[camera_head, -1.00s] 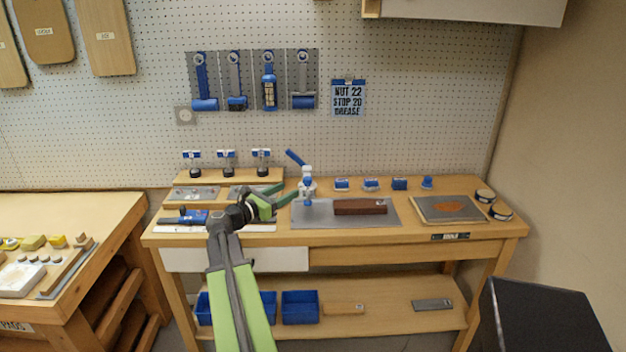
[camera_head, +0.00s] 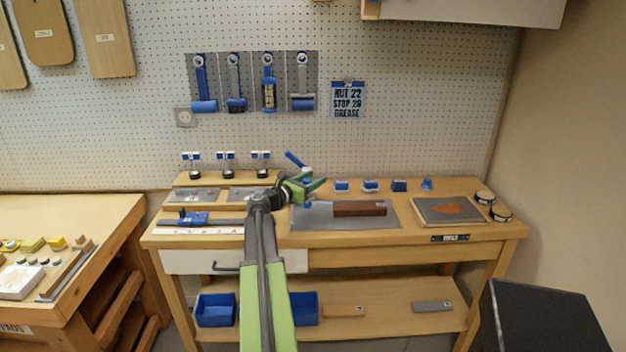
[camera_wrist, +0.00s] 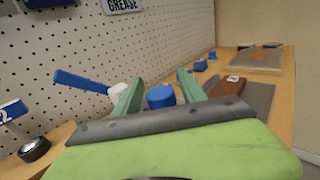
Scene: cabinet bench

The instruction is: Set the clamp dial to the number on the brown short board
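The clamp with its blue lever (camera_head: 295,159) stands at the back of the bench, left of centre. In the wrist view the lever (camera_wrist: 80,80) slants at the left, and a round blue part (camera_wrist: 160,96) shows between my fingers. I cannot tell whether my fingers touch it. My gripper (camera_head: 316,185) is open in front of the clamp and hides much of it; its spread green fingers show in the wrist view (camera_wrist: 158,92). The dark brown short board (camera_head: 360,208) lies on the grey mat (camera_head: 320,222). A small pale label shows on it, unreadable here.
Several small blue items (camera_head: 371,186) line the bench back, right of the clamp. Three small stands with black bases (camera_head: 227,173) are on a raised shelf at left. A blue tool (camera_head: 193,218) lies at front left. A sign (camera_head: 348,99) hangs above.

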